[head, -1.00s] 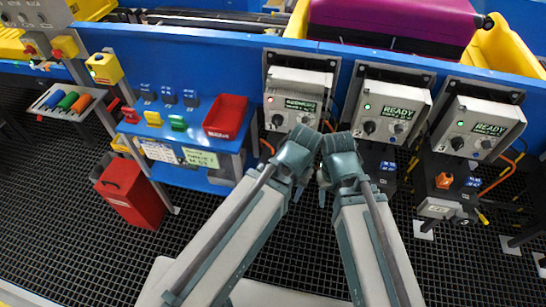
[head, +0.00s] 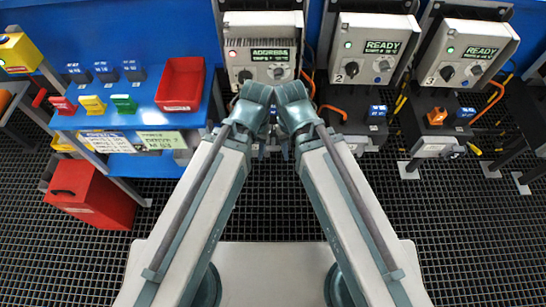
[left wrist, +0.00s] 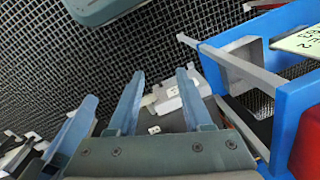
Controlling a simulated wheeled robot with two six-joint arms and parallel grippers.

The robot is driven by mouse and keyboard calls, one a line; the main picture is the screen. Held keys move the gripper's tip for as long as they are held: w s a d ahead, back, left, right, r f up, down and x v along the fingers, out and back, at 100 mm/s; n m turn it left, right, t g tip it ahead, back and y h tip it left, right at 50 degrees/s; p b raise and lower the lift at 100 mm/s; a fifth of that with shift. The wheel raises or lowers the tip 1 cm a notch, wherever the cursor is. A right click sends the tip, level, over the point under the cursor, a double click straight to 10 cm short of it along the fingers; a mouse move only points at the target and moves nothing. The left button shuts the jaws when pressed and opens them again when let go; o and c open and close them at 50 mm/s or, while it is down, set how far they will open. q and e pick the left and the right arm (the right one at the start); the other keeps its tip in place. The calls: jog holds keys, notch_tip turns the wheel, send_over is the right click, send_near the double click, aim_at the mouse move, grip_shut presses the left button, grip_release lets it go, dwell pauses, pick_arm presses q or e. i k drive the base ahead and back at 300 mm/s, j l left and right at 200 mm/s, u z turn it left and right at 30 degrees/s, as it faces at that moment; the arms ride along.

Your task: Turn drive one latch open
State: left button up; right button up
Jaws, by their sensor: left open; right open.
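Drive one is the leftmost grey control box (head: 263,32), with a green display reading ADDRESS, a small red light and two knobs. The area beneath it is mostly hidden behind my wrists, and I cannot make out its latch. My left gripper (head: 264,146) and right gripper (head: 286,148) are close together just below the box in the head view, their fingers mostly hidden by my arms. In the left wrist view, the left gripper's two fingers (left wrist: 160,76) are apart with nothing gripped. A pale fitting (left wrist: 180,98) shows beyond them.
Drive two (head: 372,46) and drive three (head: 464,55) stand to the right, both displaying READY. An orange handle (head: 436,116) sits below drive three. A blue bench (head: 140,92) with a red bin (head: 181,82) stands left. A red box (head: 88,195) is on the dark grid floor.

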aim_at(273, 148)
jog(key=k+l, duration=0.1)
jog(key=k, duration=1.1)
